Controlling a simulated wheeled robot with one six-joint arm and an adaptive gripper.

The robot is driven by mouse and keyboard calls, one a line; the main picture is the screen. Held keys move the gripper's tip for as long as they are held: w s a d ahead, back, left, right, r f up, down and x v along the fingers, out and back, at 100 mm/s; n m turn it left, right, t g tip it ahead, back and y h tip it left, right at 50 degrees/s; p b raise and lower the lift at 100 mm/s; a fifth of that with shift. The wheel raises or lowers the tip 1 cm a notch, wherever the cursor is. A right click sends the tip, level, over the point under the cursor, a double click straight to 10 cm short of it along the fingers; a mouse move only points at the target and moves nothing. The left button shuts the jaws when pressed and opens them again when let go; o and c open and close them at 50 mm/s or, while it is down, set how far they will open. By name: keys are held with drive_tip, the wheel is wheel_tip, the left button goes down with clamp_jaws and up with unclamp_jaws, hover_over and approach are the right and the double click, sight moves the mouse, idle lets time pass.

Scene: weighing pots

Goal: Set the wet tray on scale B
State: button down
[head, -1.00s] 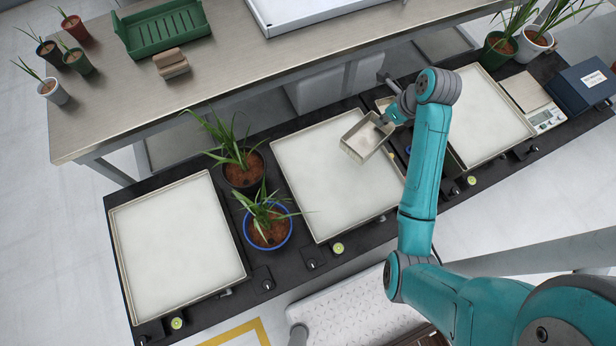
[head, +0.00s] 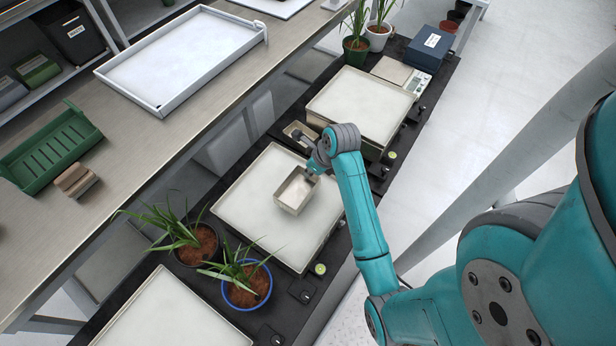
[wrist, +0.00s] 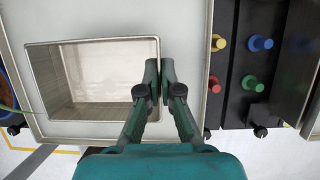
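A small beige metal tray (head: 297,191) with a shiny, damp-looking floor is over the middle white-topped scale (head: 262,225). It also shows in the wrist view (wrist: 100,85), with pegs beyond its right side. My gripper (head: 311,176) is shut on the tray's right wall, one finger inside and one outside, in the wrist view (wrist: 159,80). I cannot tell if the tray touches the scale or hangs just above it. No letter shows on any scale, so I cannot tell which is B.
Two potted plants, one in a blue pot (head: 246,296), stand left of the middle scale. Another scale (head: 362,105) lies beyond, with a second small tray (head: 293,130) between them. Colored pegs (wrist: 250,84) sit right in the wrist view. A blue box (head: 427,49) stands farther back.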

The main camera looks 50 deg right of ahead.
sight(309, 179)
drive_tip(key=shift+f, duration=1.6)
drive_tip(key=c, duration=1.3)
unclamp_jaws()
drive_tip(key=shift+f, duration=0.1)
